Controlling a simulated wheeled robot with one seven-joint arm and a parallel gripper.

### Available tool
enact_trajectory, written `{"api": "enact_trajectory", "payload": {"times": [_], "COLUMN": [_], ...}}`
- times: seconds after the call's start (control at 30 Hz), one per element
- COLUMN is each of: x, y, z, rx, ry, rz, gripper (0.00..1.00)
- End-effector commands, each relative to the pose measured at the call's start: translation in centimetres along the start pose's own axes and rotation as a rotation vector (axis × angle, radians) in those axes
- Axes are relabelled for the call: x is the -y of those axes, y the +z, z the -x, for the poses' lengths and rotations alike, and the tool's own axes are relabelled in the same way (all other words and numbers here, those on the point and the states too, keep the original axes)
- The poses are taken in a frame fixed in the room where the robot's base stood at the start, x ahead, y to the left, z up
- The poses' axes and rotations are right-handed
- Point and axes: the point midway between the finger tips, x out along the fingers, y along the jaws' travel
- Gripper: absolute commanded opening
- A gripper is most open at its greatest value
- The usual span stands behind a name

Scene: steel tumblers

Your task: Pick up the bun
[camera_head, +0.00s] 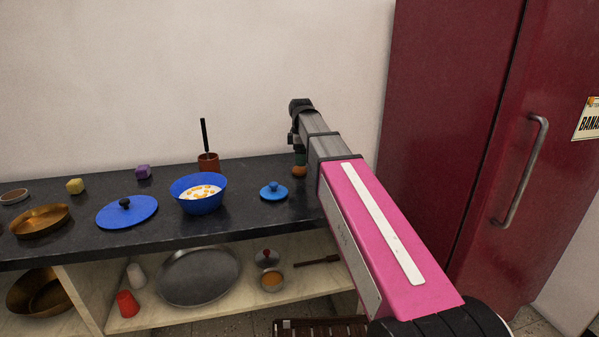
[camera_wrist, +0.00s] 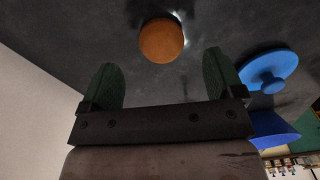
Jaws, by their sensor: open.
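The bun (camera_head: 299,171) is a small round orange-brown thing on the dark countertop, near the counter's right end. In the wrist view the bun (camera_wrist: 161,41) lies beyond my fingertips, roughly centred between them and apart from both. My gripper (camera_wrist: 163,82) is open and empty, with two dark green fingers. In the head view my gripper (camera_head: 300,155) points down just above the bun, and my arm hides part of the area to its right.
A small blue lid (camera_head: 273,192) lies left of the bun. Farther left are a blue bowl (camera_head: 199,205) of food, a larger blue lid (camera_head: 127,213) and a brown pot (camera_head: 208,163) with a black handle. A red fridge (camera_head: 457,120) stands right.

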Motion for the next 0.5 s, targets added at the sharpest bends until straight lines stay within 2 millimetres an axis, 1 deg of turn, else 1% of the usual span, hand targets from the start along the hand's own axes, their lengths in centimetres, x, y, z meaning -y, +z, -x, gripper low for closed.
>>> {"api": "enact_trajectory", "payload": {"times": [0.17, 0.4, 0.5], "x": [0.1, 0.1, 0.1], "y": [0.0, 0.0, 0.0], "z": [-1.5, -4.6, -5.0], "rx": [0.0, 0.0, 0.0], "ry": [0.0, -0.001, 0.0], "rz": [0.0, 0.0, 0.0], "gripper": [0.87, 0.87, 0.87]}}
